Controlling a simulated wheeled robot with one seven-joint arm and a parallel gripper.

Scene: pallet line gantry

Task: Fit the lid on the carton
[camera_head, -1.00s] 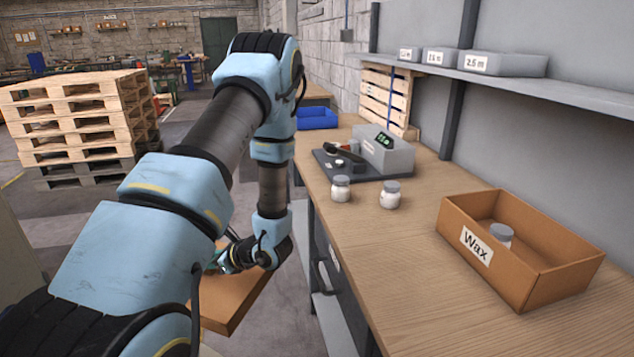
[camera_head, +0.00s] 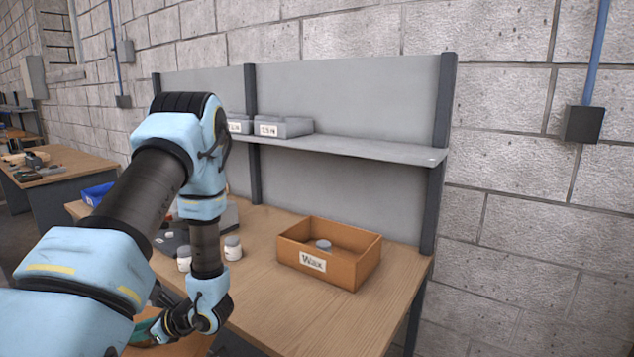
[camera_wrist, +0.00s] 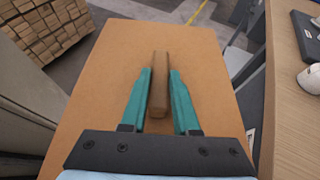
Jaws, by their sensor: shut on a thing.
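The carton (camera_head: 347,269) is an open brown box with a "Wax" label, standing on the bench toward its right end. A grey-capped jar (camera_head: 323,245) is inside it. The lid (camera_wrist: 106,85) is a flat brown board with a raised bar handle (camera_wrist: 160,72). My gripper (camera_wrist: 160,75) is shut on this bar, with a teal finger on each side. In the head view the lid (camera_head: 185,346) shows partly at the bottom, in front of the bench and left of the carton. My arm hides part of it.
Two white jars, one (camera_head: 233,248) and another (camera_head: 184,259), stand on the bench (camera_head: 300,318) left of the carton. A grey shelf (camera_head: 370,148) with labelled bins (camera_head: 284,127) runs above. A blue tray (camera_head: 97,194) is further left. Bench space before the carton is clear.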

